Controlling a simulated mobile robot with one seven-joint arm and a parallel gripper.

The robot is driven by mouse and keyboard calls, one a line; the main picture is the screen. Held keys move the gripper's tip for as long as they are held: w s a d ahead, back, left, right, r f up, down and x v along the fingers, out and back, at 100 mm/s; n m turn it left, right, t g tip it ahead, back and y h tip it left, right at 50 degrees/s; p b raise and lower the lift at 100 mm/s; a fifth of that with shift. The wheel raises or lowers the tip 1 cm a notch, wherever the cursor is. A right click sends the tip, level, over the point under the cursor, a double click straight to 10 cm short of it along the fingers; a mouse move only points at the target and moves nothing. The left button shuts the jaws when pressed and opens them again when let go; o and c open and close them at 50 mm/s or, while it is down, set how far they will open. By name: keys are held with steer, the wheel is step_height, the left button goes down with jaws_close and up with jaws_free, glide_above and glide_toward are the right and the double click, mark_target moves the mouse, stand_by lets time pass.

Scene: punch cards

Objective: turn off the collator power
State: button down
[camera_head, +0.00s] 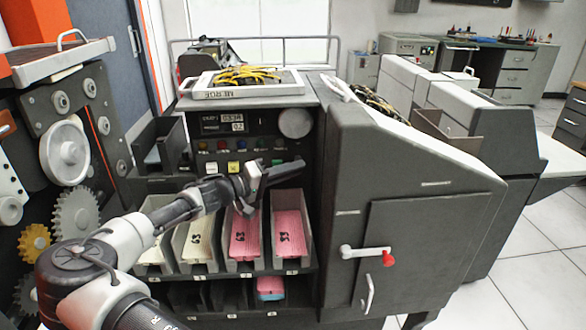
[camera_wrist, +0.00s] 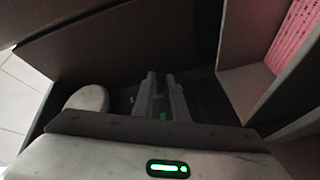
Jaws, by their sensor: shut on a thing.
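The collator is the dark grey machine (camera_head: 400,185) filling the middle of the head view. Its front panel carries a small display (camera_head: 222,122), a row of coloured lamps or buttons (camera_head: 235,168) and a round pale dial (camera_head: 295,123). My gripper (camera_head: 290,171) is in front of this panel, below the dial and above the card bins. In the wrist view its two fingers (camera_wrist: 160,88) stand close together, shut on a small part against the dark panel. The fingers hide that part, and I cannot make out its shape. The dial (camera_wrist: 87,99) shows left of the fingers.
Open bins with cream cards (camera_head: 195,240) and pink cards (camera_head: 285,222) lie just below my gripper. A red-tipped handle (camera_head: 365,253) sticks out from the right cabinet door. A geared machine (camera_head: 70,150) stands at the left. Tiled floor (camera_head: 535,265) is clear at the right.

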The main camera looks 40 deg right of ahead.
steer(key=shift+f+m+h, duration=0.2)
steer(key=shift+m+h, duration=0.1)
steer(key=shift+m, duration=0.2)
steer(key=c, duration=1.8)
jaws_free()
steer(key=shift+w, duration=0.1)
steer(key=shift+c, duration=0.2)
